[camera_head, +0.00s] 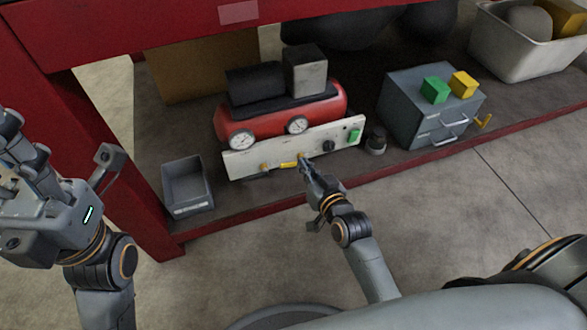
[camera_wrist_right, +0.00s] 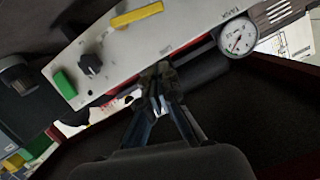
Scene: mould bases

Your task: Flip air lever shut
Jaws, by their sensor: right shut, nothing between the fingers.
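A red air compressor (camera_head: 268,124) with a white front panel (camera_head: 320,143) stands on the lower shelf. A yellow lever (camera_head: 288,165) lies roughly along the panel's lower edge. In the right wrist view the yellow lever (camera_wrist_right: 136,15) shows at the top, along the white panel (camera_wrist_right: 180,28). My right gripper (camera_head: 306,168) is at the panel, just right of the lever in the head view. Its fingers (camera_wrist_right: 157,88) are shut and empty; contact with the lever cannot be told. My left gripper (camera_head: 58,150) is at the far left with its fingers apart, away from the compressor.
The panel also carries a black knob (camera_head: 328,146) and a green button (camera_head: 354,135). A grey bin (camera_head: 187,187) stands to the left. A grey drawer box (camera_head: 408,110) stands to the right. The red bench beam (camera_head: 150,28) crosses above the shelf.

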